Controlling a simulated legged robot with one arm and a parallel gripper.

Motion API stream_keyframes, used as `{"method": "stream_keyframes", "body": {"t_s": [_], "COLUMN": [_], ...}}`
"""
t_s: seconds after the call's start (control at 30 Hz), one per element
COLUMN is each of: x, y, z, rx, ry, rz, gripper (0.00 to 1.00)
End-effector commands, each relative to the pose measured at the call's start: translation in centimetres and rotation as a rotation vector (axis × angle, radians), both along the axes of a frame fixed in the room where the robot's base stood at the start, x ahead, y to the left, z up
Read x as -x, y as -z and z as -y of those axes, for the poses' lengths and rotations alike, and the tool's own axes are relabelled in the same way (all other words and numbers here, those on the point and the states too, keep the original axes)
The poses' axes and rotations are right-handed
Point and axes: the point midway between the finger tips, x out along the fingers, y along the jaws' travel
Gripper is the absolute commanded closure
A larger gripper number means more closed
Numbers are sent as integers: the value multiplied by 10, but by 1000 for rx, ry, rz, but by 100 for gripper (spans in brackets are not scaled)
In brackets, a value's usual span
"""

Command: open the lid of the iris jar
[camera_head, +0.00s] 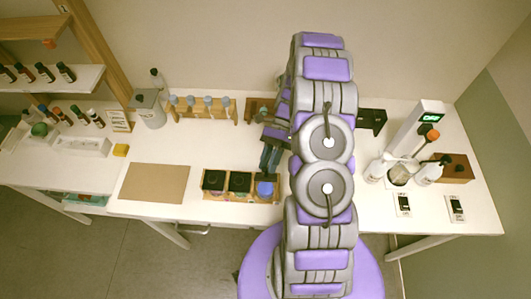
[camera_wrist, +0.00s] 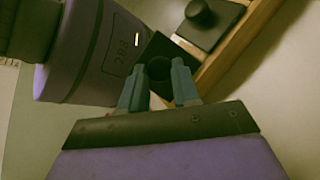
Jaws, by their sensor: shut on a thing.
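A wooden holder (camera_head: 240,200) has three compartments in a row at the table's front edge. The left jar lid (camera_head: 214,180) and the middle jar lid (camera_head: 239,182) are black and square. The right compartment shows a blue round top (camera_head: 265,188). No jar name is readable, so I cannot tell which is iris. My gripper (camera_head: 269,166) is close behind the right compartment. In the wrist view my gripper (camera_wrist: 160,82) is shut on a dark round knob (camera_wrist: 158,67) at a black square lid (camera_wrist: 156,46). I cannot tell whether that lid is raised. Another black knobbed lid (camera_wrist: 208,25) is beside it.
A brown mat (camera_head: 154,183) lies left of the holder. Behind is a wooden rack (camera_head: 201,117) with several blue-topped tubes. A grey canister (camera_head: 149,108) stands at the back left. Bottles (camera_head: 376,171) and a device with a green display (camera_head: 430,118) are at the right.

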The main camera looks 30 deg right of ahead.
Motion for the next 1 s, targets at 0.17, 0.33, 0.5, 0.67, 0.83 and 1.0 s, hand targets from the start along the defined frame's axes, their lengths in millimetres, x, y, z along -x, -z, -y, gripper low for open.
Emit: {"method": "stream_keyframes", "body": {"t_s": [0.17,0.33,0.5,0.67,0.83,1.0], "x": [3,4,5,5,5,5], "y": [2,2,2,2,2,2], "z": [1,2,2,2,2,2], "rx": [-25,-39,-43,-43,-43,-44], "ry": [0,-1,-1,-1,-1,-1], "rz": [-42,-64,-69,-69,-69,-68], "gripper": [100,100,100,100,64,47]}}
